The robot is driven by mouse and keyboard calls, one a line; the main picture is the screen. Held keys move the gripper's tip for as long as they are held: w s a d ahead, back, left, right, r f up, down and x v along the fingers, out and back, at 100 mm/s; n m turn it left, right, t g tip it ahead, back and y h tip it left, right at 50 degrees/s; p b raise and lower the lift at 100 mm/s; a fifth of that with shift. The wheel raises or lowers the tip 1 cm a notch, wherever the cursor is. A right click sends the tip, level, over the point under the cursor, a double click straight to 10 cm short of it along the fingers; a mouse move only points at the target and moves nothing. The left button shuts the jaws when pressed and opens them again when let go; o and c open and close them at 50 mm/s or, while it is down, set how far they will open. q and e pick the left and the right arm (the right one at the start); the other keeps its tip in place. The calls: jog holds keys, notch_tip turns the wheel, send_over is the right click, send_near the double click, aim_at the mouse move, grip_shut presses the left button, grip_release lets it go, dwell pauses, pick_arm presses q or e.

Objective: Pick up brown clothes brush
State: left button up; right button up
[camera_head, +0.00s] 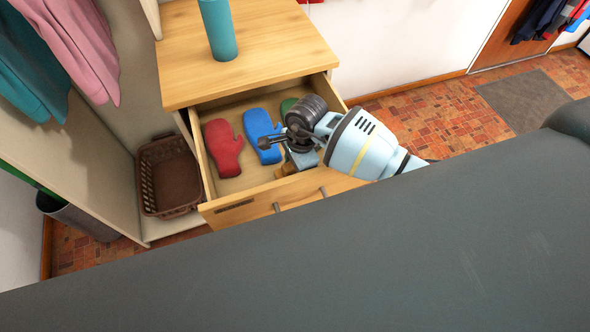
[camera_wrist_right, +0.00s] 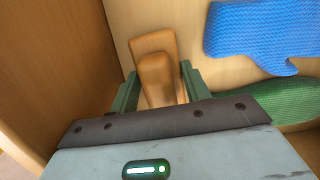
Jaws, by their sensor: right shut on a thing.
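The brown clothes brush (camera_wrist_right: 157,75) is in the right wrist view, between the two green fingers of my right gripper (camera_wrist_right: 160,88). The fingers are shut on it, one on each side. Its lower end is hidden behind the gripper's palm. In the head view my right gripper (camera_head: 298,162) is inside the open drawer (camera_head: 240,212), at its front right part. The brush is mostly or wholly hidden there by the gripper and arm. I cannot tell whether the brush still touches the drawer floor. My left gripper is not in view.
A red mitten (camera_head: 223,148), a blue mitten (camera_head: 262,135) and a green mitten (camera_head: 288,106) lie in the drawer. The drawer walls stand close around my right gripper. A teal cylinder (camera_head: 218,28) stands on the cabinet top. A brown basket (camera_head: 170,177) is to the left.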

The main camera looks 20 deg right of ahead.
notch_tip(320, 180, up, 10)
jog(key=shift+r, duration=0.1)
dwell(0.4)
jog(key=o, duration=0.5)
jog(key=c, duration=0.3)
jog(key=s+d+r+n, duration=0.2)
jog(key=s+r+n, duration=0.1)
jog(key=n, duration=0.2)
jog(key=s+d+r+n+g+h, duration=0.1)
jog(key=s+d+r+n, duration=0.2)
jog(key=n, duration=0.3)
jog(key=s+d+r+n, duration=0.3)
jog(key=r+n, duration=0.2)
jog(key=shift+r+n+g+h, duration=0.25)
jog(key=shift+n+g+h, duration=0.05)
jog(key=shift+h, duration=0.1)
jog(key=shift+w+d, duration=0.1)
jog(key=shift+d, duration=0.05)
